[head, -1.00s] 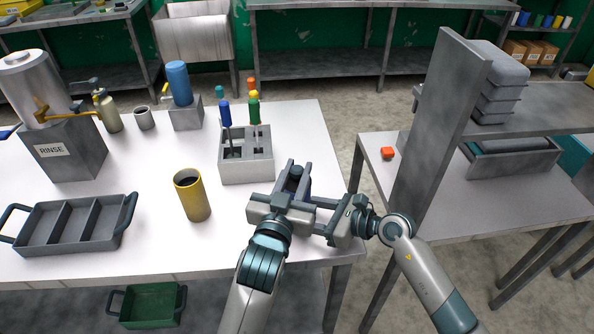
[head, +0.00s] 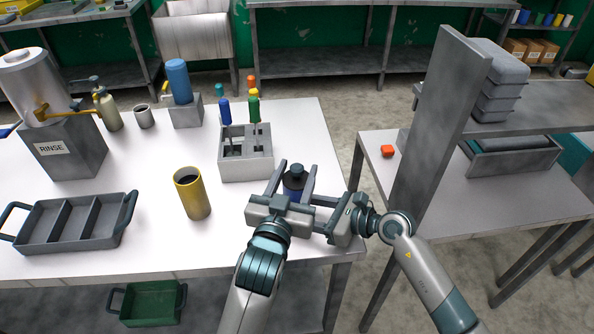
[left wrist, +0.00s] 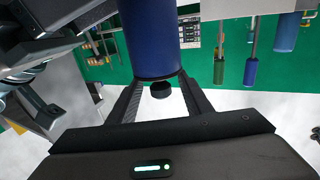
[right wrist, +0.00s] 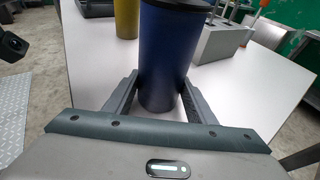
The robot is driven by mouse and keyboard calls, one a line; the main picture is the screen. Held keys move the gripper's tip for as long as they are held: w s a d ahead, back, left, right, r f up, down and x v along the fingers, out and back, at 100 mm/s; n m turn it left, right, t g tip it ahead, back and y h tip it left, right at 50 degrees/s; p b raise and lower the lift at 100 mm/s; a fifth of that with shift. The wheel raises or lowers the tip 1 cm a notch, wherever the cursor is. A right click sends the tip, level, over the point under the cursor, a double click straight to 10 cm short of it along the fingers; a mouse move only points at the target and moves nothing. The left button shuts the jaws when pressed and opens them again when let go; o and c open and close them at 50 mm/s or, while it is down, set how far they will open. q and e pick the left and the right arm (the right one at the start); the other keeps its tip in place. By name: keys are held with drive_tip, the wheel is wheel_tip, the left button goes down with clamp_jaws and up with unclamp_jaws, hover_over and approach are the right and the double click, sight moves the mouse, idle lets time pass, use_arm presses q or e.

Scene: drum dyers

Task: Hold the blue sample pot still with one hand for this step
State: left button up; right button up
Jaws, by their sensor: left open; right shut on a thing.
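The blue sample pot (head: 292,186) stands upright near the right front edge of the white table, its dark lid and knob (head: 296,169) on top. My right gripper (right wrist: 158,92) is shut on the pot's side; its fingers are mostly hidden in the head view. My left gripper (head: 293,178) is open, with its fingers around the lid area and a gap on both sides. In the left wrist view the picture is upside down; the blue pot (left wrist: 150,35) and its dark knob (left wrist: 161,90) show between the open fingers (left wrist: 160,95).
A yellow cup (head: 193,198) stands left of the pot. A grey block (head: 246,170) holding coloured-handled tools is just behind. A three-part grey tray (head: 72,248) and the RINSE stand (head: 66,150) are farther left. A grey upright panel (head: 440,130) rises at the right.

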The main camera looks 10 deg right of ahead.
use_arm(q)
drive_tip(key=v, duration=1.1)
drive_tip(key=shift+s, duration=0.15)
drive_tip(key=shift+f, duration=0.1)
use_arm(e)
drive_tip(key=o, duration=1)
drive_tip(key=shift+c, duration=0.2)
drive_tip(key=v, duration=1.2)
use_arm(q)
drive_tip(key=shift+d, duration=0.1)
